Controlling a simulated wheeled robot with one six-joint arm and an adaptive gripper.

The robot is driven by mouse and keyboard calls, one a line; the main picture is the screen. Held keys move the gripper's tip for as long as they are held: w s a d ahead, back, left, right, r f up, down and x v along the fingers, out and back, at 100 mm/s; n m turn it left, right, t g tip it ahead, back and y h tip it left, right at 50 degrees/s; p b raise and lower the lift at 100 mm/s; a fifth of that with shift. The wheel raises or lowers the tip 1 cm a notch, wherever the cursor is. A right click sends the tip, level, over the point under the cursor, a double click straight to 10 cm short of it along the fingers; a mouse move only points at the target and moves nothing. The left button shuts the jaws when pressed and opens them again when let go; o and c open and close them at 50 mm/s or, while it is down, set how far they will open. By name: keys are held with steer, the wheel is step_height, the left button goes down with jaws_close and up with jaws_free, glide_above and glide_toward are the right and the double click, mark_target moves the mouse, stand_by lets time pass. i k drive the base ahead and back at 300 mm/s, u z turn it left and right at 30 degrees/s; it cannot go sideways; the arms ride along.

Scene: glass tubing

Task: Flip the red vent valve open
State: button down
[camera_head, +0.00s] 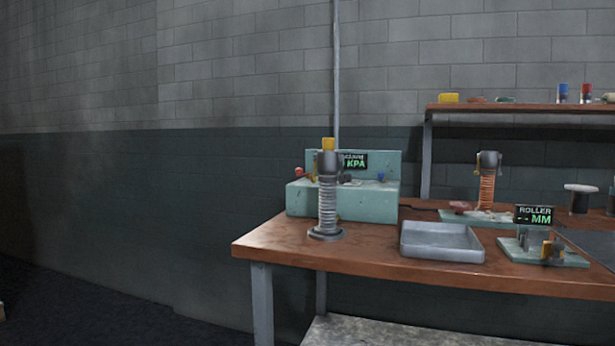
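The red vent valve (299,171) is a small red part at the left end of the pale green vacuum box (370,204). The box stands at the back left of the wooden bench (300,254). The valve is small in this view, and I cannot tell whether its lever is open or shut. A dark display reading KPA (355,161) sits on the box's back panel. My gripper is not in view.
A ribbed grey column with a yellow top (328,205) stands in front of the box, just right of the valve. A grey tray (440,254), an orange coiled column (487,188) and a roller gauge (534,214) stand further right. A shelf (520,108) holds small coloured items.

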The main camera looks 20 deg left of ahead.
mark_target(299, 171)
steer(key=k, duration=1.35)
steer(key=u, duration=0.35)
steer(key=i, duration=0.4)
steer(key=u, duration=1.15)
steer(key=i, duration=0.9)
steer(key=u, duration=0.4)
steer(key=i, duration=0.95)
steer(key=z, duration=1.05)
steer(key=i, duration=0.85)
steer(key=z, duration=0.9)
